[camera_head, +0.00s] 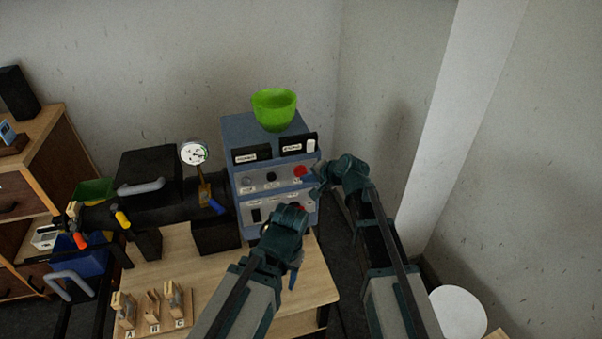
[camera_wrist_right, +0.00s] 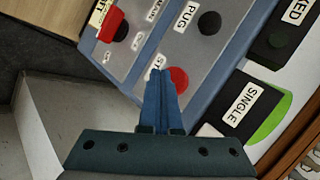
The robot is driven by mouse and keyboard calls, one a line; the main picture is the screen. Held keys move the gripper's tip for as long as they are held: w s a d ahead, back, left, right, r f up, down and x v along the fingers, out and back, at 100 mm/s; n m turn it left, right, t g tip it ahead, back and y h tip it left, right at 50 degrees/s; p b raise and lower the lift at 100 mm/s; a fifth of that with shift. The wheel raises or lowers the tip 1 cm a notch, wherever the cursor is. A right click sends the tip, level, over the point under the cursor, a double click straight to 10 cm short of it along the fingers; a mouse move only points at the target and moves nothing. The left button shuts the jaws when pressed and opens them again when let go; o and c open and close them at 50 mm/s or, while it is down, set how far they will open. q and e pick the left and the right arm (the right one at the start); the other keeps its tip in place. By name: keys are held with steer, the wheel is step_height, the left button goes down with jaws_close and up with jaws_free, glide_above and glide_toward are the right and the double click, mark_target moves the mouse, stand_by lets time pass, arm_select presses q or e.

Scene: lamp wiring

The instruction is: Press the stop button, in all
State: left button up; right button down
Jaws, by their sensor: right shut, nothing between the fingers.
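The blue-grey control box (camera_head: 272,143) stands on the wooden bench. A round red button (camera_head: 300,171) is at the right end of its upper panel. The right wrist view shows this red button (camera_wrist_right: 179,78) beside a partly covered label starting "ST". My right gripper (camera_head: 316,189) is shut and empty at the box's right front. Its closed blue fingertips (camera_wrist_right: 161,73) overlap the button's edge in the right wrist view; I cannot tell whether they touch.
A second red control (camera_wrist_right: 110,24) sits on the lower panel, near a black knob (camera_wrist_right: 209,23) on the upper one. A green bowl (camera_head: 274,110) stands on the box. A gauge (camera_head: 193,152) and black machine (camera_head: 150,175) are left. The wall is right.

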stand_by(0.7)
steer(key=shift+w+a, duration=0.1)
steer(key=shift+w, duration=0.3)
steer(key=shift+w+a+r, duration=0.1)
steer(key=shift+w+a, duration=0.1)
steer(key=shift+w, duration=0.55)
stand_by(1.2)
steer(key=shift+s, duration=0.1)
steer(key=shift+s+d, duration=0.25)
steer(key=shift+s, duration=0.6)
steer(key=shift+s, duration=0.1)
steer(key=s, duration=0.1)
steer(key=s+d, duration=0.1)
steer(key=s, duration=0.2)
steer(key=shift+s+d, duration=0.3)
steer(key=shift+s, duration=0.05)
